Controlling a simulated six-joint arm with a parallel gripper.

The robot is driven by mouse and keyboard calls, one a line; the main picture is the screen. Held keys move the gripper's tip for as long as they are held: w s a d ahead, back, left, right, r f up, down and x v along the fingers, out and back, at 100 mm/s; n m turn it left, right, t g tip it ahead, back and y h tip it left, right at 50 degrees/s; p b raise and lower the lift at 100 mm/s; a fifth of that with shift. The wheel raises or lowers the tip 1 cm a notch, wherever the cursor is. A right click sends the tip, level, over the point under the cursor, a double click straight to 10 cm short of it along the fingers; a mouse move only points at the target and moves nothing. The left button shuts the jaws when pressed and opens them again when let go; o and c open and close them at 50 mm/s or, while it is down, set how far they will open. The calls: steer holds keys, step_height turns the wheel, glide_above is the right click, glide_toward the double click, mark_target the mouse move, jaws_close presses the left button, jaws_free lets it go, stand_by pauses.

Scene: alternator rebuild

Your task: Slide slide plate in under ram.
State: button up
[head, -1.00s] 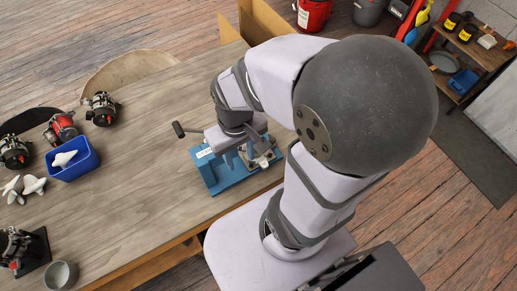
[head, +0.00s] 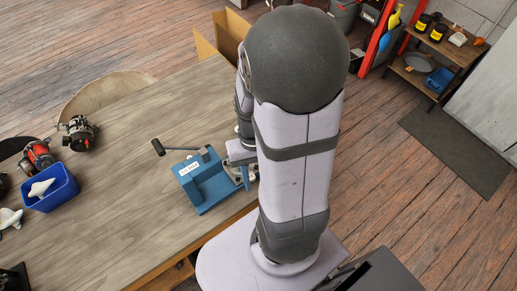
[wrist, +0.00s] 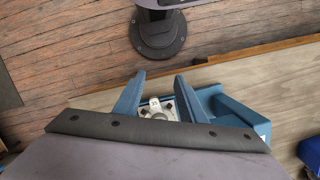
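The blue press (head: 207,187) stands near the table's edge in the head view, with a dark-gripped lever (head: 180,149) at its top. Its blue body also shows at the right in the wrist view (wrist: 240,112). A pale metal plate with a small tab (wrist: 156,106), apparently the slide plate, shows between my fingers in the wrist view. My gripper (wrist: 160,77) is open, with its two blue fingers apart on either side of the plate; contact cannot be told. In the head view my gripper (head: 246,180) is at the press's right side, partly hidden by my arm. The ram cannot be made out clearly.
A blue bin (head: 51,190) with a white part stands on the left of the table, near a red-and-black alternator (head: 38,155) and another alternator (head: 78,133). The tabletop between bin and press is clear. A cardboard box (head: 230,33) stands beyond the table.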

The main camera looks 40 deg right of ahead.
steer(key=w+d+f+m+y+b, duration=0.2)
steer(key=w+d+f+m, duration=0.45)
steer(key=d+f, duration=0.4)
steer(key=w+d+r+m+t+y, duration=0.1)
steer(key=w+d+r+m+t, duration=0.1)
steer(key=w+r+m, duration=0.4)
steer(key=shift+w+d+r+m+y, duration=0.3)
steer(key=shift+w+d+m+y, duration=0.1)
steer(key=shift+w+d+m, duration=0.25)
steer(key=shift+a, duration=0.1)
steer(key=shift+p+x, duration=1.05)
steer(key=shift+x, duration=2.6)
steer(key=shift+w, duration=0.1)
